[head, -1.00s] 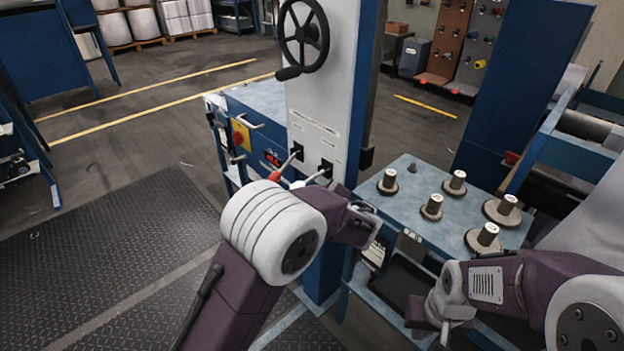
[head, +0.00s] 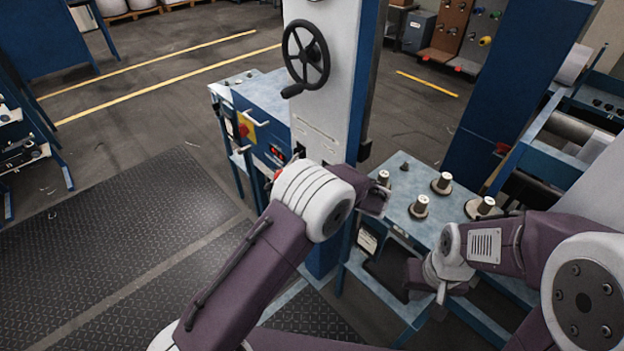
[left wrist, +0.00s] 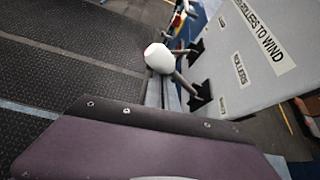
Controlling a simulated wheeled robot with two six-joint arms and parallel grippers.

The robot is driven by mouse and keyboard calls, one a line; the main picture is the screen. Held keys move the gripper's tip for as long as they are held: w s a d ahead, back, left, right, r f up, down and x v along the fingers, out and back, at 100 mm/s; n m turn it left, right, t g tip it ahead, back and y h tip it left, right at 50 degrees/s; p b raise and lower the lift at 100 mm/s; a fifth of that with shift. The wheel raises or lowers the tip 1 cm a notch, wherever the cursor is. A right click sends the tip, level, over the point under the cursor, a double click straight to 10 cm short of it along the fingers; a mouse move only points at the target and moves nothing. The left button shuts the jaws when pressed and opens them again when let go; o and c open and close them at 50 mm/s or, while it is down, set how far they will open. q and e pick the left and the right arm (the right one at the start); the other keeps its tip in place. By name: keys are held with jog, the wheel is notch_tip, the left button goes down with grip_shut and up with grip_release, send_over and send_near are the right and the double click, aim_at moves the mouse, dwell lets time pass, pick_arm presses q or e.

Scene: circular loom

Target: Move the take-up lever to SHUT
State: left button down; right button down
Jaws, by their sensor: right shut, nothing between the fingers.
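In the left wrist view, a lever with a white knob (left wrist: 159,58) sticks out of a dark slot in the grey panel (left wrist: 245,60). Another lever's red knob (left wrist: 176,20) shows behind it. The panel reads "ROLLERS TO WIND" and "ROLLERS"; I cannot tell which lever is the take-up one. In the head view, my left arm hides the white knob, and only a bit of the red knob (head: 277,176) shows. My left gripper's fingers cannot be made out; its wrist is close to the panel. My right gripper (head: 441,295) is shut and empty, over the lower shelf.
A black handwheel (head: 306,55) is on the upper column. A blue cabinet (head: 262,105) with a red switch stands left of it. A bench (head: 405,170) with several spools stands right. The dark floor mat (head: 120,230) at left is clear.

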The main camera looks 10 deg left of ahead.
pick_arm(q)
jog(key=shift+r, duration=0.15)
dwell(0.3)
notch_tip(320, 180, down, 5)
jog(key=b, duration=0.4)
jog(key=v, duration=1.1)
jog(key=shift+w+d+r+p, duration=0.2)
jog(key=shift+w+p, duration=0.15)
jog(key=shift+p, duration=0.05)
